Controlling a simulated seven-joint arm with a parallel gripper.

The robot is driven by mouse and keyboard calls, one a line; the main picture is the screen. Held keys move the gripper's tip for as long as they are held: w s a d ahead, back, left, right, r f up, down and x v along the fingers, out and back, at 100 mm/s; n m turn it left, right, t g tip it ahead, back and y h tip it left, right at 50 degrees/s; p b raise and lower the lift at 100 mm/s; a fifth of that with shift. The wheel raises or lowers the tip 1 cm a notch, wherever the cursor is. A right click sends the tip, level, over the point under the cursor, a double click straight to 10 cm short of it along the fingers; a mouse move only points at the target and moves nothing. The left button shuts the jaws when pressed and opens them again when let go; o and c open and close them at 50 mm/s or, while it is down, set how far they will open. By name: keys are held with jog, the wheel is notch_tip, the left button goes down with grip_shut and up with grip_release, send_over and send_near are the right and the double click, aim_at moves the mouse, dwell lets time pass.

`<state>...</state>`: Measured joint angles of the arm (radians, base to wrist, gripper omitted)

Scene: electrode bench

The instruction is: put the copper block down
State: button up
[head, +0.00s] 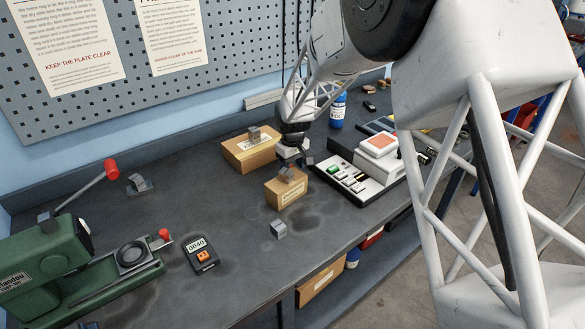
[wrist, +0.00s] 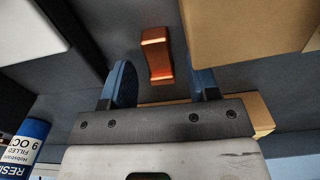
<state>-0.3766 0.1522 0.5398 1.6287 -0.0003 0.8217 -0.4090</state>
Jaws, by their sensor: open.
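The copper block (wrist: 157,55) shows in the wrist view as a small orange-brown, waisted piece against the dark grey bench top (wrist: 110,25). It lies just beyond my fingertips, in line with the gap between them; it appears to rest on the bench. My gripper (wrist: 161,80) is open, with a blue-padded finger to each side and clear space between each finger and the block. In the head view, my gripper (head: 299,160) is low between the cardboard boxes and the white control unit. The copper block cannot be made out there.
Cardboard boxes (head: 250,154) (head: 285,193) with grey metal blocks on top stand close by. A white control unit (head: 345,184) is to the right, a blue bottle (head: 338,112) behind. A loose grey block (head: 278,229) and a green machine (head: 45,262) occupy the front and left.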

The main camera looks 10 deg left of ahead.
notch_tip(320, 180, up, 11)
dwell(0.5)
dwell(0.8)
jog(key=s+d+r+m+t, duration=0.1)
jog(key=s+d+r+m, duration=0.1)
jog(key=s+d+r, duration=0.6)
jog(key=s+d+r+m, duration=0.2)
jog(key=s+d+r, duration=0.3)
jog(key=s+d, duration=0.6)
jog(key=s+d+f+m, duration=0.1)
jog(key=s+d, duration=0.4)
jog(key=s, duration=0.7)
jog(key=s+d+f+m+t, duration=0.1)
jog(key=s+d+m, duration=0.3)
jog(key=s, duration=0.9)
jog(key=shift+s+d+t, duration=0.2)
jog(key=shift+d+t, duration=0.1)
jog(key=shift+d, duration=0.5)
